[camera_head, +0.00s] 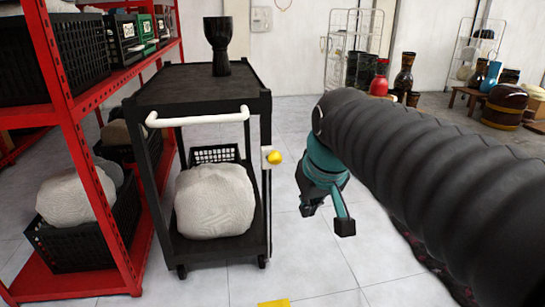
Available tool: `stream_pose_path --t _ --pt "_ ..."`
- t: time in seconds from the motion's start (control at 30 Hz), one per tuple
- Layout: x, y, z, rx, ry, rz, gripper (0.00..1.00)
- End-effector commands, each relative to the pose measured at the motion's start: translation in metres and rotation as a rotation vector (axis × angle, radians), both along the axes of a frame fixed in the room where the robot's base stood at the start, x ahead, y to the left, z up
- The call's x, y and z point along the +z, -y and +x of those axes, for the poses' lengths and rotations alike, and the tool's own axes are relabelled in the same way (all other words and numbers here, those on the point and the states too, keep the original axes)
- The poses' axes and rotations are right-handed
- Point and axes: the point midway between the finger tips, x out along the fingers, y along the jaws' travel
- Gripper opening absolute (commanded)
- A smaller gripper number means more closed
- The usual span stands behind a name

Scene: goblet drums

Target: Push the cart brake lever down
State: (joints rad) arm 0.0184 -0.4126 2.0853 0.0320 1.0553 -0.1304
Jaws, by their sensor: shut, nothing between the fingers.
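The black cart (205,88) stands left of centre, with a white handle bar across its front. On its right front post is a small pale bracket with a yellow knob (275,157), which looks like the brake lever's end. The lever's exact tilt is too small to tell. My gripper (327,218), teal with dark tips, is right of the knob and lower in the picture. It is shut and empty, pointing downward, and a visible gap separates it from the cart.
A black goblet drum (219,46) stands on the cart top. A wrapped pale bundle (214,201) and a black basket fill the lower shelf. A red rack (70,115) stands close on the left. Drums stand at the back right. Floor between cart and gripper is clear.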

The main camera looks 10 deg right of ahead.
Motion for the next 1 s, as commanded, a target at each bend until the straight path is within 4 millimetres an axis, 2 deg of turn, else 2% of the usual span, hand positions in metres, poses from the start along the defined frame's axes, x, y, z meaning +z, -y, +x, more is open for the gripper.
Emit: stream_pose_path --t 0.03,0.3,0.43,0.6,0.7,0.8,1.0 --pt "0.010 0.000 0.021 0.015 -0.013 -0.002 0.00" --pt "0.045 0.001 0.122 0.105 -0.074 -0.013 0.00" --pt "0.051 0.002 0.170 0.151 -0.102 -0.016 0.00" --pt "0.049 0.004 0.226 0.212 -0.134 -0.018 0.00" --pt "0.045 0.005 0.251 0.240 -0.148 -0.019 0.00" --pt "0.041 0.006 0.268 0.261 -0.157 -0.019 0.00" --pt "0.037 0.006 0.281 0.280 -0.166 -0.018 0.00"
